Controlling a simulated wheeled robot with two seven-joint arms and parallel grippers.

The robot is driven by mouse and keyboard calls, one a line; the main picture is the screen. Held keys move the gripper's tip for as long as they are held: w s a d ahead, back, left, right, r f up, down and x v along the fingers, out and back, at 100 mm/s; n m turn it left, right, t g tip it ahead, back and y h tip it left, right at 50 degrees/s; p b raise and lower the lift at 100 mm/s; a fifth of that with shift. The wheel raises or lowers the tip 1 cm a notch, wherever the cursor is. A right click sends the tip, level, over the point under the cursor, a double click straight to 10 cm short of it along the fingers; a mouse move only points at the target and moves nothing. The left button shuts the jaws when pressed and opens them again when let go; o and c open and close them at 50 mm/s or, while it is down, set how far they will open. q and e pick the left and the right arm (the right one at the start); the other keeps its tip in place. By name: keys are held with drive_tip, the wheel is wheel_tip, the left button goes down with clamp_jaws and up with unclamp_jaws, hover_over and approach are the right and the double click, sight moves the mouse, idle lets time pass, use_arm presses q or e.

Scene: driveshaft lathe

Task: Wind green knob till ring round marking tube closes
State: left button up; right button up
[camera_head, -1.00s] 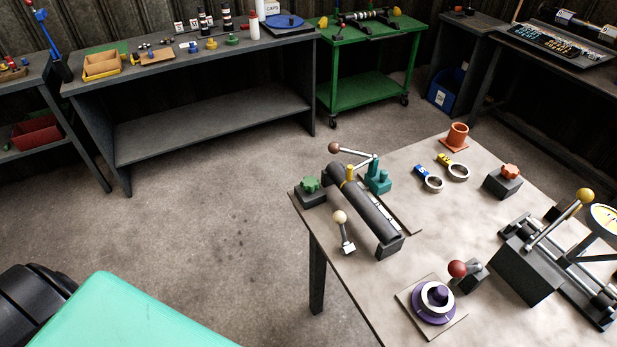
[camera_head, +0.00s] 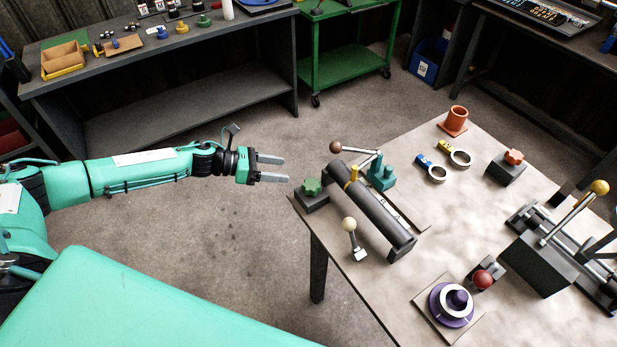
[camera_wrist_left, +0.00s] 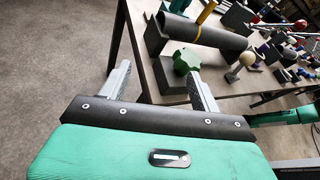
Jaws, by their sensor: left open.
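The green knob (camera_head: 312,186) sits on a dark block at the table's left corner, beside the end of the dark marking tube (camera_head: 372,207). A yellow ring (camera_head: 351,184) is round the tube near its knob end; I cannot tell how far it is closed. My left gripper (camera_head: 288,169) is open and empty, just left of the knob, its fingers pointing at it and apart from it. In the left wrist view the green knob (camera_wrist_left: 187,61) lies beyond the fingers, nearer the right one, with the tube (camera_wrist_left: 205,32) behind it.
A white-knobbed lever (camera_head: 350,226) stands before the tube and a brown-knobbed lever (camera_head: 337,147) behind it. A teal clamp block (camera_head: 382,176) is right of the tube. A purple dial (camera_head: 452,303) sits at the front. The floor left of the table is clear.

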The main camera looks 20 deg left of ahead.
sight(310, 184)
use_arm(q)
drive_tip(key=s+a+r+m+g, duration=0.2)
drive_tip(key=s+r+m, duration=0.2)
drive_tip(key=m, duration=0.1)
drive_tip(key=p+x, duration=0.2)
drive_tip(key=x, duration=0.4)
drive_tip(key=p+x, duration=0.3)
drive_tip(key=x, duration=0.3)
drive_tip(key=shift+s+d+f, duration=0.15)
drive_tip(key=shift+d+f, duration=0.05)
drive_tip(key=shift+d, duration=0.15)
drive_tip(key=shift+d+f, duration=0.3)
drive_tip(key=shift+d, duration=0.2)
use_arm(e)
drive_tip(key=r, duration=0.3)
drive_tip(key=a+r, duration=0.1)
drive_tip(key=r, duration=0.1)
drive_tip(key=shift+w+a+r, duration=0.1)
drive_tip(key=shift+w+r, duration=0.05)
drive_tip(key=shift+w, duration=0.25)
use_arm(q)
drive_tip(key=shift+c, duration=0.4)
use_arm(e)
drive_tip(key=shift+a, duration=0.1)
use_arm(q)
drive_tip(key=c, duration=0.9)
use_arm(e)
drive_tip(key=shift+a, duration=0.3)
use_arm(q)
drive_tip(key=shift+n, duration=0.3)
